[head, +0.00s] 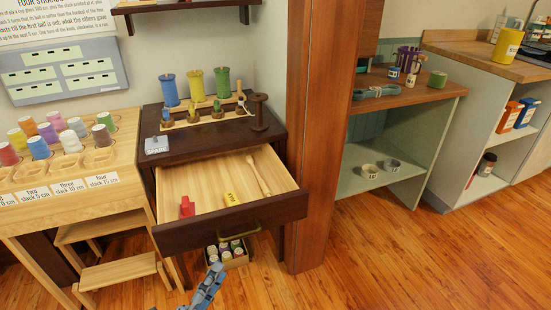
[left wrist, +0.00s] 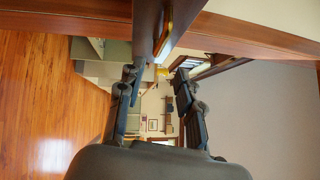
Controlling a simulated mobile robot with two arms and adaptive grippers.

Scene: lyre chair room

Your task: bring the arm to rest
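My left gripper (head: 207,287) shows at the bottom of the head view, in front of the dark cabinet and below its pulled-out drawer (head: 255,215). In the left wrist view its two dark fingers (left wrist: 156,75) stand well apart, with nothing visibly clamped between them. A dark panel with a yellowish strip (left wrist: 152,25) shows beyond the fingertips; I cannot tell how far off it is. My right gripper is in neither view. The drawer holds a red item (head: 187,207), a yellow item (head: 231,198) and a wooden spoon-like tool (head: 259,176).
A wooden table (head: 120,190) with several thread spools stands left, a step stool (head: 120,270) under it. A small crate of jars (head: 230,256) sits below the drawer. A thick wooden post (head: 322,130) rises right of the cabinet. Open floor (head: 430,260) lies at the right.

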